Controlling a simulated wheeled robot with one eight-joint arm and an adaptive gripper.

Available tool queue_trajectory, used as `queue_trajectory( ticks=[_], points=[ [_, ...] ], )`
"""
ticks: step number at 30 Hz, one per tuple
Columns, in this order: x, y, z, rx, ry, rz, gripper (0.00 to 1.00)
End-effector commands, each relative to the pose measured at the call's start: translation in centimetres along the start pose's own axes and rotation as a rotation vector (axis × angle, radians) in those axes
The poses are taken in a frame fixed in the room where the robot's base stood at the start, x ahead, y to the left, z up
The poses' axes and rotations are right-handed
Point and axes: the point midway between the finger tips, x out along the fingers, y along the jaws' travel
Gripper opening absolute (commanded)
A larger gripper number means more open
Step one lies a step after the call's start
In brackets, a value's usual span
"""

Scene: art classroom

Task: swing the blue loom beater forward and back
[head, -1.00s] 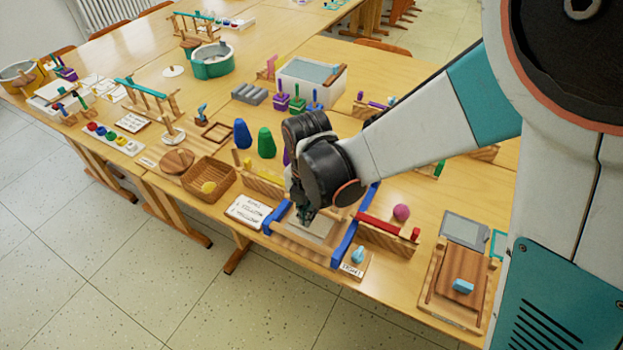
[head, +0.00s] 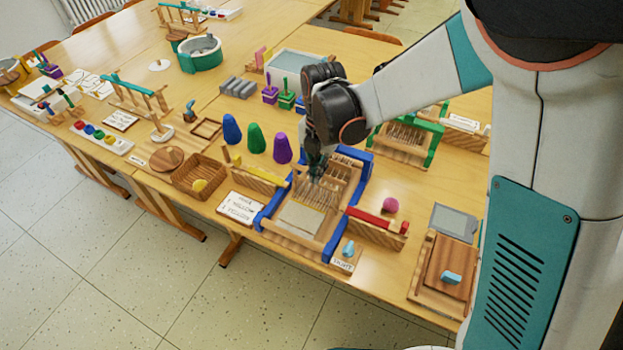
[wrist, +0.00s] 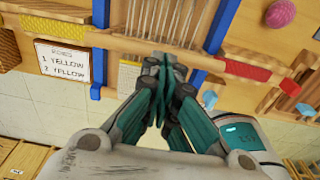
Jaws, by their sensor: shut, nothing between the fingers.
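The blue loom (head: 332,248) stands near the table's front edge, with blue side rails, a pale woven cloth (head: 302,217) at its near end and threads behind. My gripper (head: 316,180) is above the loom's middle, fingers shut and empty. In the wrist view, my fingertips (wrist: 172,64) are together beside a wooden crossbar (wrist: 118,42) that spans the blue rails (wrist: 98,48). I cannot tell whether they touch it. The crossbar looks like part of the beater, but my gripper and the threads (wrist: 165,20) partly hide it, so its tilt is unclear.
A red bar on a wooden stand (head: 378,220) and a pink ball (head: 390,205) are right of the loom. A sign (head: 240,208) and a yellow-topped stand (head: 258,172) are left. Coloured cones (head: 256,138) and a green loom (head: 405,140) stand behind.

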Motion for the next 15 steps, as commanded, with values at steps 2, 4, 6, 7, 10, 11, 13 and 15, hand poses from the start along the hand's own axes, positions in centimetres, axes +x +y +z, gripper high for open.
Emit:
queue_trajectory(
  ticks=[2,4,6,7,10,11,13,15],
  points=[
    [0.0,0.0,1.2,0.003,0.000,0.000,0.00],
    [0.1,0.0,2.2,0.002,0.000,0.000,0.00],
    [0.2,0.0,3.2,0.003,0.000,0.000,0.00],
    [0.3,0.0,3.5,0.003,0.000,0.000,0.00],
    [0.6,0.0,4.7,0.001,0.000,0.000,0.00],
    [0.6,0.0,5.0,0.001,0.000,0.000,0.00],
    [0.8,0.0,5.6,0.002,0.000,0.000,0.00],
    [1.0,0.0,6.2,0.002,0.000,0.000,0.00]
  ],
)
